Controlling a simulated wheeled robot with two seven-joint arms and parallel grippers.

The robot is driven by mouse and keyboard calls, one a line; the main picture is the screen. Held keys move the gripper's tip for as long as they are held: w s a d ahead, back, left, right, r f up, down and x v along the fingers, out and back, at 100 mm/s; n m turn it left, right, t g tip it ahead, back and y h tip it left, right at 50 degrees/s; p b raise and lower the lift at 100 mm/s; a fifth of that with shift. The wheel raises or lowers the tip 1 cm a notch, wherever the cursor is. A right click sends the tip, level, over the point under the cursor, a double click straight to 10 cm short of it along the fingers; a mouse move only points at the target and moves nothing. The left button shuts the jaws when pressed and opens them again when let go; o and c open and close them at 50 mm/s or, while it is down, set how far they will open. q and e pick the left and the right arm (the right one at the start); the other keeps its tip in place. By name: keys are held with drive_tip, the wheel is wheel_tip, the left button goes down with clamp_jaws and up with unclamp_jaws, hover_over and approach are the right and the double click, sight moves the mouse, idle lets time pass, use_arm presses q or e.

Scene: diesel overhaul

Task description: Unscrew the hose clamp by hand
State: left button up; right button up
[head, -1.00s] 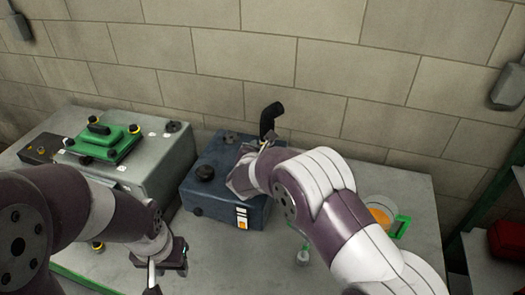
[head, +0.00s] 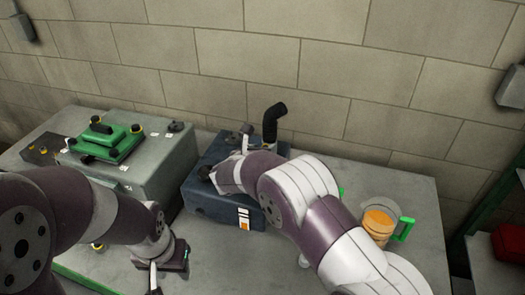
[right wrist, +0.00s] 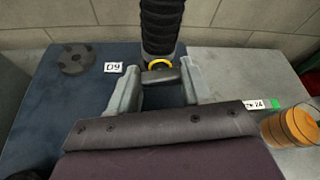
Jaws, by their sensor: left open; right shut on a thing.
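The black hose (head: 272,122) stands up from the dark blue tank (head: 215,207), bent at its top; its ribbed lower part (right wrist: 161,25) fills the top middle of the right wrist view. A yellow ring (right wrist: 160,64) shows at the hose's foot. My right gripper (head: 245,143) is over the tank, just left of the hose in the head view. In the right wrist view its fingers (right wrist: 160,84) are shut on a small dark grey piece (right wrist: 160,77), seemingly the hose clamp; whether it touches the hose I cannot tell. My left gripper (head: 167,267) is open and empty, low over the bench.
A grey box (head: 150,165) with a green part (head: 108,143) on top stands at the left. A clear jug (head: 379,222) with orange contents and a green handle stands at the right. A black cap (right wrist: 76,58) sits on the tank beside a D9 label. A block wall is behind.

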drive_tip(key=o, duration=1.1)
drive_tip(key=shift+c, duration=0.2)
drive_tip(key=b+v, duration=0.4)
drive_tip(key=v, duration=0.7)
drive_tip(key=shift+s+a, duration=0.1)
drive_tip(key=shift+s, duration=0.2)
drive_tip(key=shift+s+a+r, duration=0.15)
drive_tip(key=shift+s+r, duration=0.1)
drive_tip(key=shift+s, duration=0.1)
